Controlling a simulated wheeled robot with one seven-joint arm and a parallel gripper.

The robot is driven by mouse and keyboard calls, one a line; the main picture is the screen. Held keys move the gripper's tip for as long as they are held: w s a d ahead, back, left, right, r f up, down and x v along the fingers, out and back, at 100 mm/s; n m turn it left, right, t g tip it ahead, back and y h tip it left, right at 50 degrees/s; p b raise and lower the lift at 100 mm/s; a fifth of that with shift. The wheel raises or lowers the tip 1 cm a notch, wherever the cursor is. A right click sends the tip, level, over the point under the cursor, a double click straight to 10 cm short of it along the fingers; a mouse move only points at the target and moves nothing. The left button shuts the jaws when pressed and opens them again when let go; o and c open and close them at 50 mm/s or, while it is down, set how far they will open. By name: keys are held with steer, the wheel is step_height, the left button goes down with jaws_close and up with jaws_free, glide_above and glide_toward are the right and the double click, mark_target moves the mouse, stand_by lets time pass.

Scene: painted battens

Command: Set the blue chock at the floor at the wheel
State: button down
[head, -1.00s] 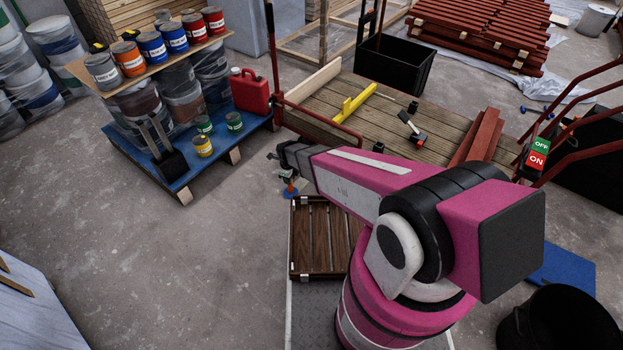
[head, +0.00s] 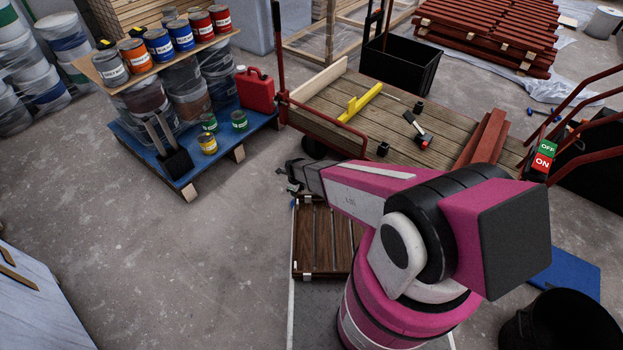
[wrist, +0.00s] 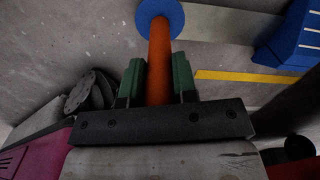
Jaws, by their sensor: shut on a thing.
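In the wrist view, my gripper (wrist: 158,82) is shut on an orange rod (wrist: 159,62), with a green finger pad on each side. A round blue disc (wrist: 160,16) sits at the rod's far end, above floor. A blue block (wrist: 291,38) with pale markings shows at the upper right, cut off by the edge; I cannot tell whether it is the chock. In the head view, my gripper (head: 288,178) is near the cart's near left corner, and what it holds is hidden. A dark cart wheel (head: 313,149) shows under that corner.
The wooden cart deck (head: 375,110) has a red frame and carries a yellow level (head: 360,103). A blue pallet (head: 187,181) with cans stands to the left. A slatted brown crate (head: 318,238) is below my arm.

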steer(key=w+d+f, duration=0.1)
steer(key=w+d, duration=0.6)
steer(key=w, duration=0.2)
steer(key=shift+w+d, duration=0.15)
steer(key=shift+w, duration=0.05)
stand_by(0.5)
steer(key=shift+f, duration=0.2)
steer(key=c, duration=0.9)
jaws_free()
